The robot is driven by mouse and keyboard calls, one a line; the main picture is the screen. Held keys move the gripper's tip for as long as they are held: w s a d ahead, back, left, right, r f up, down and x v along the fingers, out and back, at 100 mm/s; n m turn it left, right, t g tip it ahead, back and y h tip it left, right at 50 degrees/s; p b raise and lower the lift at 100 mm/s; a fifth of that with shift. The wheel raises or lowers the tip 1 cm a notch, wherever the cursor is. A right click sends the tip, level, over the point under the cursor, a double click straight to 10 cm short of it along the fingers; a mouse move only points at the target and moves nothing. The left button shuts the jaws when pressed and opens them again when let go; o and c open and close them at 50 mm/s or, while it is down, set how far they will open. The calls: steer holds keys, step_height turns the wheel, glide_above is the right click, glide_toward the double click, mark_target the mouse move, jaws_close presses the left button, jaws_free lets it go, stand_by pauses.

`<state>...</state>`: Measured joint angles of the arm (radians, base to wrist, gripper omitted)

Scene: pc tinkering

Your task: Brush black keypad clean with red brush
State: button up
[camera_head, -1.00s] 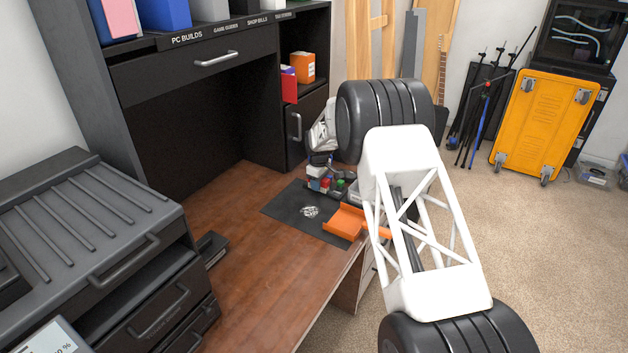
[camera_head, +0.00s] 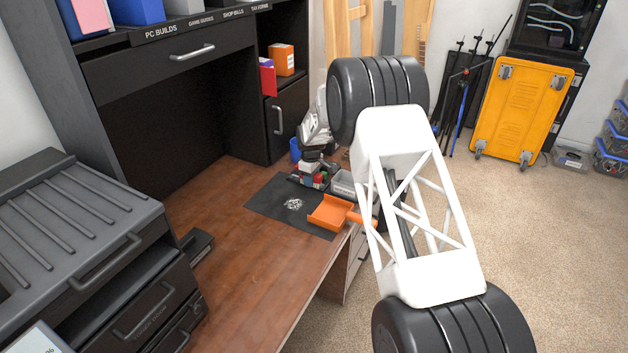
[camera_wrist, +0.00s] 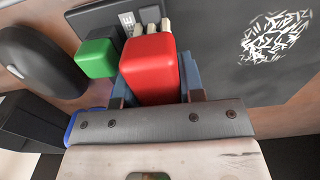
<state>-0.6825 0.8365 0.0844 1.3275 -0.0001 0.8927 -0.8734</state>
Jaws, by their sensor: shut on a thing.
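A flat black pad (camera_head: 262,198), which shows no keys, lies on the desk with a small pile of white shreds (camera_head: 293,204) on it. In the wrist view the pad (camera_wrist: 225,72) and shreds (camera_wrist: 276,37) are at upper right. My gripper (camera_wrist: 152,88) is shut on a red block-shaped end of what looks like the red brush (camera_wrist: 150,66), with a blue finger on each side. In the head view my gripper (camera_head: 314,160) is small and partly hidden, above a holder at the pad's far right edge.
A green block (camera_wrist: 96,58) stands left of the red one in the dark holder. An orange dustpan (camera_head: 330,212) lies on the pad's right side near the desk edge. A grey bin (camera_head: 343,183) and a blue cup (camera_head: 295,150) stand nearby.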

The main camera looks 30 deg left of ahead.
mark_target(299, 180)
steer(key=shift+a, duration=0.85)
steer(key=shift+a+f, duration=0.15)
steer(key=shift+a, duration=0.65)
steer(key=shift+c, duration=0.4)
steer(key=shift+a, duration=1.3)
steer(key=shift+c, duration=0.3)
steer(key=shift+a, duration=0.35)
steer(key=shift+a+f, duration=0.1)
steer(key=shift+a, duration=0.2)
steer(key=shift+d+r, duration=0.2)
steer(key=shift+d, duration=0.45)
steer(key=shift+d+f, duration=0.2)
steer(key=shift+d, duration=0.1)
steer(key=shift+d+r, duration=0.15)
steer(key=shift+d, duration=3.75)
steer(key=shift+r, duration=4.35)
